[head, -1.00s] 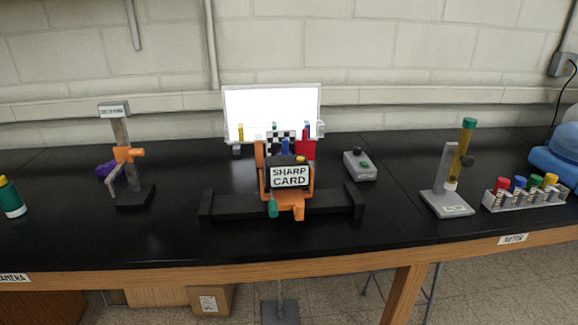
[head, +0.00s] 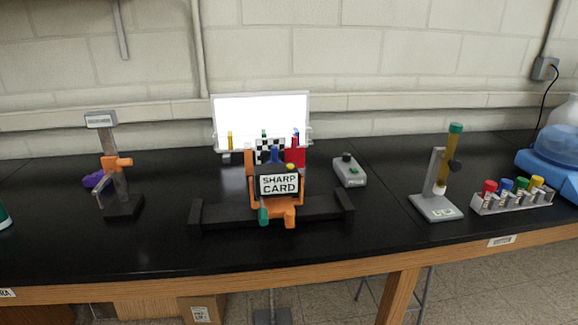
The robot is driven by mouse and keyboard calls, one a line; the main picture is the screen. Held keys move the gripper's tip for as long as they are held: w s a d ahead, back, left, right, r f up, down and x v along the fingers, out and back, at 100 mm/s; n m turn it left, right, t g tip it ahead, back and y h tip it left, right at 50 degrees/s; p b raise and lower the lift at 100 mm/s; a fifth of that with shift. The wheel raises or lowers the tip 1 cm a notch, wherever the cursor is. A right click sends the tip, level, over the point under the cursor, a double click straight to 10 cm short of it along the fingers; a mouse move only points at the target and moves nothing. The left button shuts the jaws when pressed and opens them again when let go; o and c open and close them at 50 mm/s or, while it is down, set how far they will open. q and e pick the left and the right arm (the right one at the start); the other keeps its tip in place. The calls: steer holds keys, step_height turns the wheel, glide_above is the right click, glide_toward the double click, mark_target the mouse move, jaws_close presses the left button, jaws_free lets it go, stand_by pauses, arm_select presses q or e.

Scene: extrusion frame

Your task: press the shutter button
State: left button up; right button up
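A device with a plate reading "SHARP CARD" (head: 279,184) stands in an orange holder (head: 250,178) on a black extrusion frame (head: 320,208) in the middle of the bench. A small yellow cap (head: 290,167) shows at the top edge of the plate. A grey box (head: 349,177) with a green button (head: 354,171) and a black knob (head: 347,157) lies to the right of the frame. I cannot tell which of these is the shutter button. Neither of my grippers is in view.
A bright white panel (head: 260,108) stands behind the frame. A stand with an orange clamp (head: 116,163) is at left. At right are a tube stand (head: 434,206), a rack of colored-cap tubes (head: 512,201) and a blue device (head: 550,176). The black bench top in front is clear.

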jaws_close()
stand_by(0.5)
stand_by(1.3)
